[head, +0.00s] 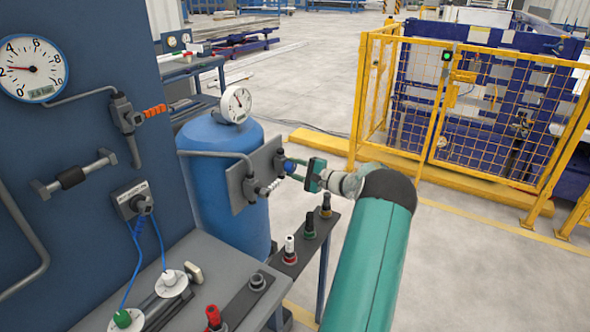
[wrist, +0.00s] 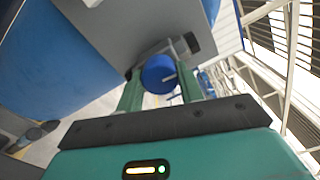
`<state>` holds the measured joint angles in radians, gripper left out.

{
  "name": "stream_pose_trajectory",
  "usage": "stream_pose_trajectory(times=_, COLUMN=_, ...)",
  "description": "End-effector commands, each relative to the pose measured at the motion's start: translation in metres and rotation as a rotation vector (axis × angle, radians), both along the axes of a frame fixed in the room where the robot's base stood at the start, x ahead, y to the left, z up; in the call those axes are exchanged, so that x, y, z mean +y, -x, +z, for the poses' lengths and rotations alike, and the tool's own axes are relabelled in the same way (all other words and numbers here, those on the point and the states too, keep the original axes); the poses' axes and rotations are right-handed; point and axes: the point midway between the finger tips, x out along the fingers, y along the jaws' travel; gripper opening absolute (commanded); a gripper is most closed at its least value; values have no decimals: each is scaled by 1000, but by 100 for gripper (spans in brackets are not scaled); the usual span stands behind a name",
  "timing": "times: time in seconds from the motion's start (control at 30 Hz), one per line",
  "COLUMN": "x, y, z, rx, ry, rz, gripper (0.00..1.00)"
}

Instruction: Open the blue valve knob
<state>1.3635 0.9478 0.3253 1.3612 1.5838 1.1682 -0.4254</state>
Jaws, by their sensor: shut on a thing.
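The blue valve knob (wrist: 159,74) sits on the side of a grey mounting plate (wrist: 130,28), which is fixed to the blue tank. In the wrist view the knob is between the two green fingers of my gripper (wrist: 161,88), and the gripper is shut on it. In the head view the knob (head: 290,166) is a small blue piece at the tip of my gripper (head: 297,172), which reaches it from the right. My fingers partly hide the knob there. The knob's turned position cannot be told.
The blue tank (head: 222,170) carries a round gauge (head: 237,104). A narrow shelf (head: 318,230) with several small fittings stands below my gripper. A blue panel (head: 90,95) and grey bench (head: 190,262) are at left. A yellow fence (head: 470,110) stands behind at right, with clear floor before it.

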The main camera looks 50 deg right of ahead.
Motion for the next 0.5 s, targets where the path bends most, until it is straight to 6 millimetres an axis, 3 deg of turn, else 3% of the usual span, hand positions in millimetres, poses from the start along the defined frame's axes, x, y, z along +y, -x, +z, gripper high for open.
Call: stream_pose_trajectory(times=0.5, x=0, y=1, z=0, rx=-7, ry=87, rz=0, gripper=14)
